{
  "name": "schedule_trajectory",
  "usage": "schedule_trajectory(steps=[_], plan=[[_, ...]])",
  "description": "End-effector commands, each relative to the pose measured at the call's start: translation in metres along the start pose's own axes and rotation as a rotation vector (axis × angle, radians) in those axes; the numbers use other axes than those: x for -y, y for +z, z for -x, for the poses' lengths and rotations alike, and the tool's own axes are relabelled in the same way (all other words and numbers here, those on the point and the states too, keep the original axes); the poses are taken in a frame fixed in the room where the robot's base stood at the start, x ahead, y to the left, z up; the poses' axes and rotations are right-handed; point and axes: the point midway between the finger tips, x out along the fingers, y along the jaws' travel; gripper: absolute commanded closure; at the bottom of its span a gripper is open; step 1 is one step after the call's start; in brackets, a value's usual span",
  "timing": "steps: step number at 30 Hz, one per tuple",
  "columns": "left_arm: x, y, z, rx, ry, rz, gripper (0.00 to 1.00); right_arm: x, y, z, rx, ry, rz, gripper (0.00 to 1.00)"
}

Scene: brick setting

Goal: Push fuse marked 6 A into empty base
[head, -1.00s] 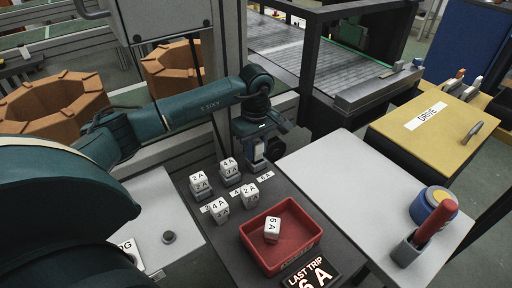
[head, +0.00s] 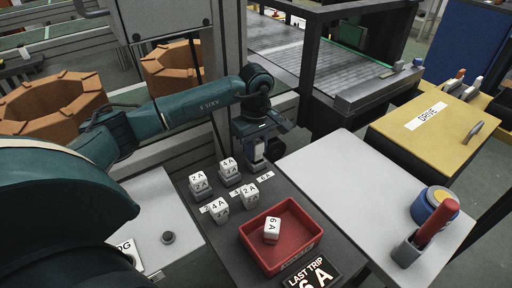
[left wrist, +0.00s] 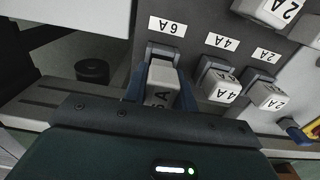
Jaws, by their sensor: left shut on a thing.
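My left gripper (head: 258,153) is shut on a white fuse (left wrist: 160,88), at the far end of the dark panel. The fuse's marking ends in A; its digit is partly hidden by my gripper. The fuse is at the grey base (left wrist: 163,51) beside the 6 A label (left wrist: 167,27). I cannot tell how deep it sits. Another white fuse marked 6 A (head: 272,229) lies in the red tray (head: 301,252). My right gripper is not in view.
Several fuses marked 2 A (head: 198,178) and 4 A (head: 228,165) stand in bases left of my gripper. A sign reading LAST TRIP 6 A (head: 311,274) lies in front of the tray. The grey table (head: 350,185) on the right has a clear middle.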

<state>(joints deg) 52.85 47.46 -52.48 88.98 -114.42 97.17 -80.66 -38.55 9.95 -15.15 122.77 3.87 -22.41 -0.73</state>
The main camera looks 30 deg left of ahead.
Motion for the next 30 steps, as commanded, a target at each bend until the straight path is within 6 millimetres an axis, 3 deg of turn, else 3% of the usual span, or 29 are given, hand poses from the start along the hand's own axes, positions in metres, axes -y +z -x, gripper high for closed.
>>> schedule_trajectory(steps=[14, 30], plan=[[0.0, 0.0, -0.015, 0.0, -0.001, 0.0, 0.96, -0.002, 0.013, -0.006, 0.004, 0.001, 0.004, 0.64], [0.0, 0.0, 0.001, -0.001, 0.0, 0.0, 0.96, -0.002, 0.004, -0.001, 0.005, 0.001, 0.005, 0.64]])
